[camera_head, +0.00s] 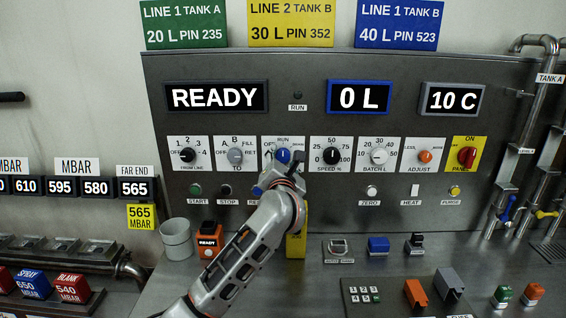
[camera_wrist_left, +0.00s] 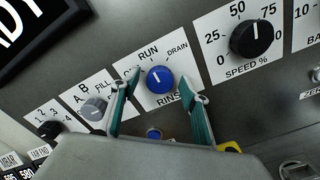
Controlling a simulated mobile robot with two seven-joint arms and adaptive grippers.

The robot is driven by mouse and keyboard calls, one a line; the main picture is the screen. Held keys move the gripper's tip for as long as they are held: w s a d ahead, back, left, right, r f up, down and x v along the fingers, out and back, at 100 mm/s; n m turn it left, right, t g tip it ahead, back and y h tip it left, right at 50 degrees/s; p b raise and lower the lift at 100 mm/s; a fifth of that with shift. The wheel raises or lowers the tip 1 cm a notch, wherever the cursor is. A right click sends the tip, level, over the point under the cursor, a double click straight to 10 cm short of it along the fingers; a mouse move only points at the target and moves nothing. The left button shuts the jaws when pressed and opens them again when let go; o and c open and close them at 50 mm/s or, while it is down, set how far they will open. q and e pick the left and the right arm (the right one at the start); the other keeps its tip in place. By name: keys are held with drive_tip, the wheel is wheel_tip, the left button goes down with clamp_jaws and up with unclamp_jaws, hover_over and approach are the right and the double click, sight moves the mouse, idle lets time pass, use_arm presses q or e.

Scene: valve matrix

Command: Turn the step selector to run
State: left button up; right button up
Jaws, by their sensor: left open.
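The step selector is a blue round knob (camera_head: 283,156) on a white plate on the grey panel, with RUN printed above it. In the left wrist view the blue knob (camera_wrist_left: 160,79) carries a white line that appears to point up toward RUN, with DRAIN to the right and RINSE below. My left gripper (camera_head: 284,167) is open at this plate and partly covers it in the head view. In the wrist view its two green-grey fingers (camera_wrist_left: 165,88) stand on either side of the knob, with a gap showing on both sides. My right gripper is out of view.
The TO knob (camera_head: 235,156) and the black SPEED knob (camera_head: 331,156) flank the selector closely. Push buttons such as START (camera_head: 195,190) sit below. A READY display (camera_head: 216,97) is above. A grey cup (camera_head: 176,238) and an orange READY box (camera_head: 209,240) stand on the bench.

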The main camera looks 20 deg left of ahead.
use_arm(q)
drive_tip(key=v, duration=1.2)
